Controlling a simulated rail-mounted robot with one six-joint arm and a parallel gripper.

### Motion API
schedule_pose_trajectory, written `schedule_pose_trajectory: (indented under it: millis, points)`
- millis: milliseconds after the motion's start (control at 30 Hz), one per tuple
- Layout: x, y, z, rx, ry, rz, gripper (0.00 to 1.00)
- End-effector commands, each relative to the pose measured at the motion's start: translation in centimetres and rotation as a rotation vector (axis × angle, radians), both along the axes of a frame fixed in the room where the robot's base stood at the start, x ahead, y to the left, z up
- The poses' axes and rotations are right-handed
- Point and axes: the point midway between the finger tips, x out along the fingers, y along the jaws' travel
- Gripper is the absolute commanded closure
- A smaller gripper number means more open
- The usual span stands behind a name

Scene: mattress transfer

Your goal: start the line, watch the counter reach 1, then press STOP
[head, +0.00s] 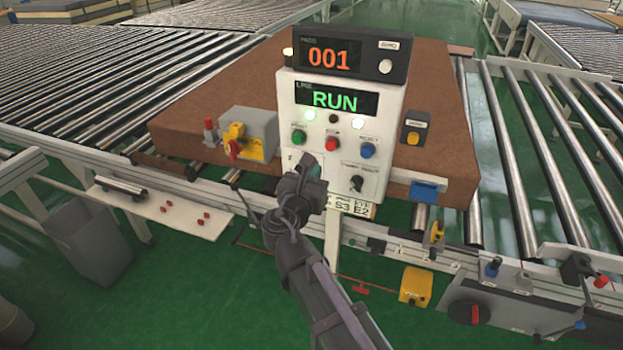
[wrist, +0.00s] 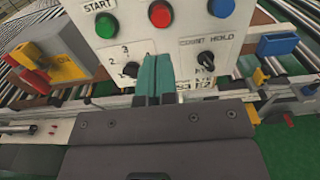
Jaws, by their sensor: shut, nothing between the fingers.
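The white control panel (head: 340,110) stands in front of a brown mattress. Its counter display (head: 329,58) reads 001 in orange, and the line display (head: 334,100) below reads RUN in green. The green START button (head: 299,137) is at the panel's left, the red stop button (head: 331,144) in the middle, the blue button (head: 367,150) at the right. In the wrist view the red button (wrist: 160,13) is above the fingertips. My gripper (wrist: 154,76) is shut and empty, in front of the panel's lower part, below the red button. Contact with the panel cannot be told.
The brown mattress (head: 440,90) lies on the roller conveyor (head: 500,130) behind the panel. A yellow and grey switch box (head: 248,135) stands left of the panel, a dark box with a yellow button (head: 414,128) right of it. A black selector knob (head: 356,184) is low on the panel.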

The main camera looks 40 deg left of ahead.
Motion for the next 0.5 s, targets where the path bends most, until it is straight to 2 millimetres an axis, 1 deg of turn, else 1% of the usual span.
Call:
schedule_pose_trajectory:
  millis: [33,100,300,400,500]
  points:
    - [1.2,0.6,0.0,0.000,0.000,-0.002,1.00]
    - [2.7,1.1,0.0,0.000,0.000,-0.003,1.00]
    - [6.4,2.4,0.0,0.000,0.000,0.000,1.00]
    - [7.7,2.8,0.0,0.000,0.001,-0.001,1.00]
    - [8.3,3.0,0.0,0.000,0.001,0.001,1.00]
